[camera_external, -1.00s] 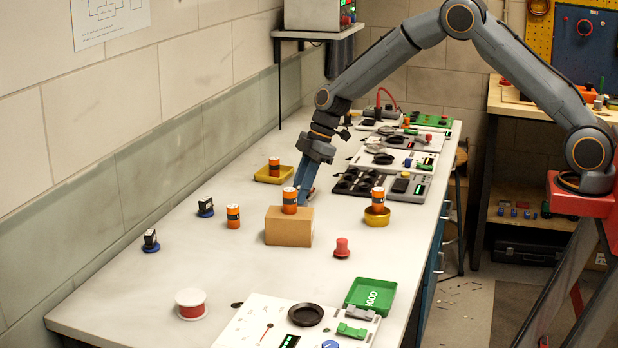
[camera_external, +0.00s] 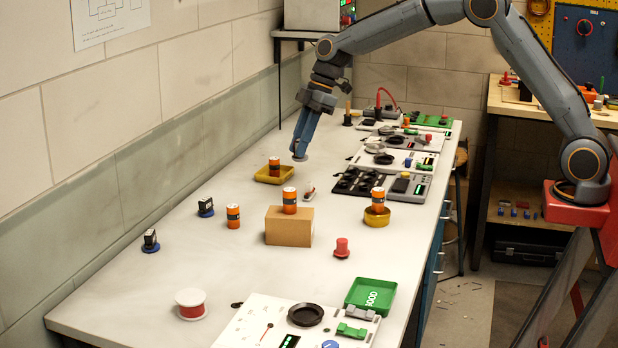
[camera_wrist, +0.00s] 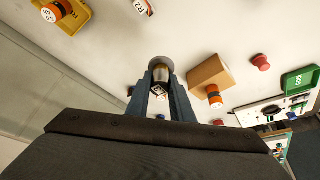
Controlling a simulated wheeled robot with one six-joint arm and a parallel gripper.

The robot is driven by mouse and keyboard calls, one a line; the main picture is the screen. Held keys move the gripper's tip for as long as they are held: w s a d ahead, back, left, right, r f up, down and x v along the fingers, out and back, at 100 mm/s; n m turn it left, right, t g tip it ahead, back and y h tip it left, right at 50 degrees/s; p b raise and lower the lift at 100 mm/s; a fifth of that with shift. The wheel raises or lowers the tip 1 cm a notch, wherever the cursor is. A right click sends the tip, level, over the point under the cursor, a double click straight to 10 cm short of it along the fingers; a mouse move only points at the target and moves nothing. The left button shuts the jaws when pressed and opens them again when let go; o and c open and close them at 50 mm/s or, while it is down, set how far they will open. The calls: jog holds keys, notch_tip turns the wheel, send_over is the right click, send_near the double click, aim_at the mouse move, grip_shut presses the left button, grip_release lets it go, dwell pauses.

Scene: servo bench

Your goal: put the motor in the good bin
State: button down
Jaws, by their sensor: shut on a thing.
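My gripper (camera_external: 301,152) is shut on a metallic cylinder with a grey round disc at its end, which appears to be the motor (camera_wrist: 161,70). It hangs above the bench, beyond the cardboard box. In the external view only a small grey part of the motor (camera_external: 299,158) shows below the fingertips. The good bin (camera_external: 387,293) is a green tray marked GOOD at the front right of the bench. It also shows at the right of the wrist view (camera_wrist: 313,77), well apart from my gripper.
The cardboard box (camera_external: 287,232) carries an orange cylinder (camera_external: 290,203) between my gripper and the green tray. A yellow tray (camera_external: 261,176) and a round yellow dish (camera_external: 377,219) hold orange cylinders. A red knob-like piece (camera_external: 342,247) stands nearer the good bin.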

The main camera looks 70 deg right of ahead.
jog(key=shift+r, duration=0.95)
jog(key=s+a+n+g, duration=0.1)
jog(key=s+a+n, duration=0.2)
jog(key=a, duration=0.7)
jog(key=n+g+p, duration=0.4)
jog(key=n+g, duration=0.1)
jog(key=n, duration=1)
send_over(376, 304)
jog(key=w+d, duration=0.1)
notch_tip(376, 304, down, 10)
jog(key=shift+w+d+f, duration=0.1)
jog(key=shift+d+f, duration=0.05)
jog(key=shift+f, duration=0.1)
jog(key=shift+f+p, duration=0.75)
jog(key=shift+f, duration=1.55)
jog(key=shift+f, duration=0.2)
jog(key=c, duration=1.6)
grip_release()
jog(key=shift+o, duration=0.2)
